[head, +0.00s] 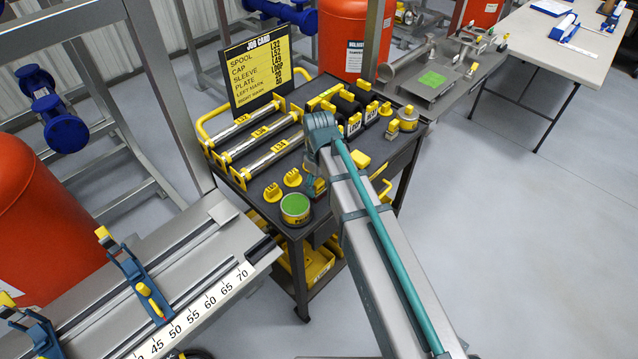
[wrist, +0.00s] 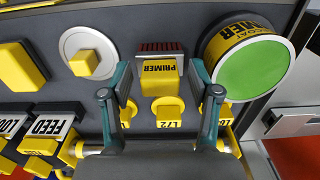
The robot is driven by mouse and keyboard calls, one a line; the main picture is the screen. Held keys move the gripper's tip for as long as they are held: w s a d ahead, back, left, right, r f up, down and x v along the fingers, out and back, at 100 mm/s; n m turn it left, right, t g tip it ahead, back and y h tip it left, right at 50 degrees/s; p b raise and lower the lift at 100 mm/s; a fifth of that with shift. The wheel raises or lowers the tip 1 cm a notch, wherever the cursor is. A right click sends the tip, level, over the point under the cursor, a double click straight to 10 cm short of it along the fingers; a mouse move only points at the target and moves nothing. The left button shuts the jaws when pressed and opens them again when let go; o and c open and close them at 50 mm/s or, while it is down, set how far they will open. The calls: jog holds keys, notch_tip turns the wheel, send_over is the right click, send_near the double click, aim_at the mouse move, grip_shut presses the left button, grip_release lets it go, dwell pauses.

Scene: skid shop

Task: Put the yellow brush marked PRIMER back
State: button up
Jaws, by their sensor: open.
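In the wrist view, the yellow brush marked PRIMER (wrist: 160,68) is on the dark cart top, with its dark reddish bristles toward the picture's top. My gripper (wrist: 160,80) is open, its two fingers apart on either side of the brush. I cannot tell how far above the cart the fingertips are. A round tin with a green top and a yellow PRIMER label (wrist: 250,62) is right of the brush. The tin also shows in the head view (head: 295,207) at the cart's near corner. In the head view, my arm mostly hides the gripper and brush.
Yellow L72 plugs (wrist: 167,110) sit close below the brush. A white disc with a yellow knob (wrist: 88,54) is to its left. FEED-marked blocks (wrist: 48,125) stand farther left. In the head view, long yellow-ended bars (head: 260,135) and a job card (head: 258,70) are on the cart.

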aim_at(319, 182)
notch_tip(319, 182, up, 12)
jog(key=b, duration=0.2)
jog(key=shift+r, duration=0.2)
dwell(0.4)
dwell(0.3)
